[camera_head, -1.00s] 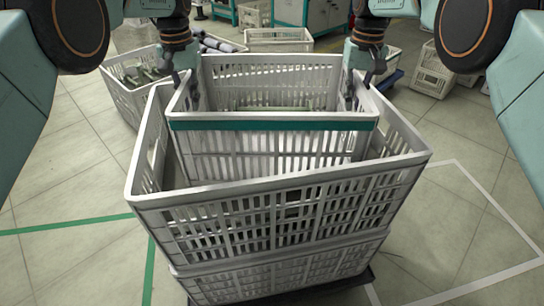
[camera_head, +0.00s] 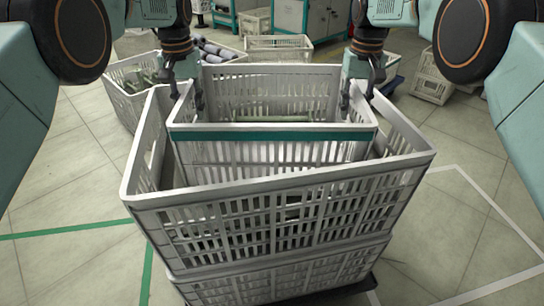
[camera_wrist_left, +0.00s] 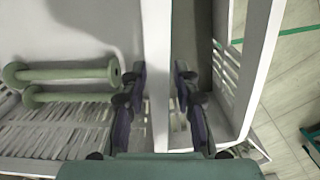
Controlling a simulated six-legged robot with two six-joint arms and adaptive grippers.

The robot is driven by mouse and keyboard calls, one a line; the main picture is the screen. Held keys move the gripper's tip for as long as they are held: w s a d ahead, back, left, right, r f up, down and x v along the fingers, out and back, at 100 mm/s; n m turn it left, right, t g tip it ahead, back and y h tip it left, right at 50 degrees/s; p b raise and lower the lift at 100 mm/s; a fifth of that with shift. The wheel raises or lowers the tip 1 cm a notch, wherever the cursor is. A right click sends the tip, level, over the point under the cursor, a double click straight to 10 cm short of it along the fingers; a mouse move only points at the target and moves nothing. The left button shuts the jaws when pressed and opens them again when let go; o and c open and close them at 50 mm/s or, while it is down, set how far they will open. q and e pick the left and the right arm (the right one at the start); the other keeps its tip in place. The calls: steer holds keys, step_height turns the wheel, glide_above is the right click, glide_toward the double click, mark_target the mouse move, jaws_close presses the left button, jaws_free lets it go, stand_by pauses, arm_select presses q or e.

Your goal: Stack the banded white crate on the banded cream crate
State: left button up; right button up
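A white slatted crate with a green band (camera_head: 272,136) along its near top edge stands within the outline of a larger pale crate (camera_head: 290,187). No band shows on the larger crate. My left gripper (camera_head: 186,106) has its fingers on either side of the banded crate's left wall. In the left wrist view, these fingers (camera_wrist_left: 160,72) straddle the pale rim; how firmly they press is unclear. My right gripper (camera_head: 357,100) is at the right wall, one finger on each side. The banded crate's base is hidden behind the larger crate's front wall.
Green bobbins (camera_wrist_left: 62,74) lie inside the banded crate. The larger crate stands on another crate (camera_head: 285,277) over a dark base. A crate of rolls (camera_head: 130,105) stands at left, and another crate (camera_head: 432,82) at right.

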mark_target(186, 90)
arm_select(q)
step_height(186, 90, up, 7)
steer(key=shift+w+r, duration=0.1)
steer(key=shift+r, duration=0.1)
arm_select(e)
step_height(186, 90, up, 7)
steer(key=shift+r, duration=0.2)
stand_by(0.6)
stand_by(0.3)
